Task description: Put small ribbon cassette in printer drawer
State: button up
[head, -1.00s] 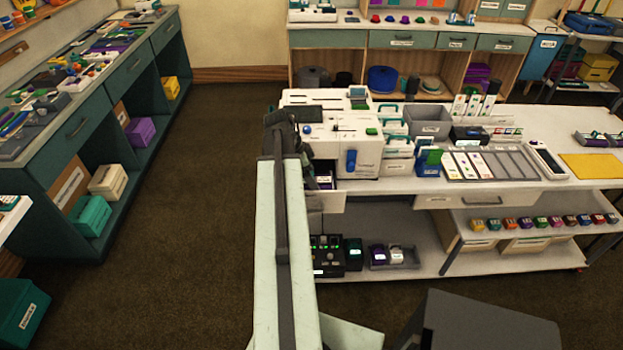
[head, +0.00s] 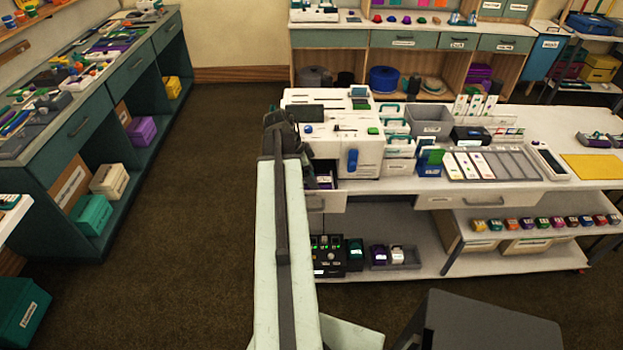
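A white printer (head: 345,125) stands at the left end of the white bench. Below its left part a drawer (head: 328,202) is pulled out, with dark and purple items (head: 324,180) partly visible in it. On the lower shelf are a green cassette-like block (head: 355,249), a purple one (head: 379,256) and a white one (head: 397,254). I cannot tell which thing is the small ribbon cassette. My gripper (head: 281,128) is at the far end of my arm, left of the printer. The arm covers its fingers and anything held, so its opening is hidden.
A dark control box (head: 328,256) sits on the lower shelf beside the blocks. A grey bin (head: 429,122) and a card tray (head: 488,164) stand right of the printer. A green cabinet (head: 92,130) lines the left, with clear floor (head: 190,210) between.

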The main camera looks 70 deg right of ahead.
jog(key=shift+f, duration=0.25)
jog(key=shift+f+b, duration=1.05)
jog(key=shift+b, duration=0.2)
jog(key=o, duration=1.4)
jog(key=shift+o, duration=0.2)
jog(key=shift+r, duration=0.1)
jog(key=p+v, duration=0.7)
jog(key=shift+r, duration=0.3)
jog(key=shift+w+r, duration=0.1)
jog(key=shift+r, duration=0.05)
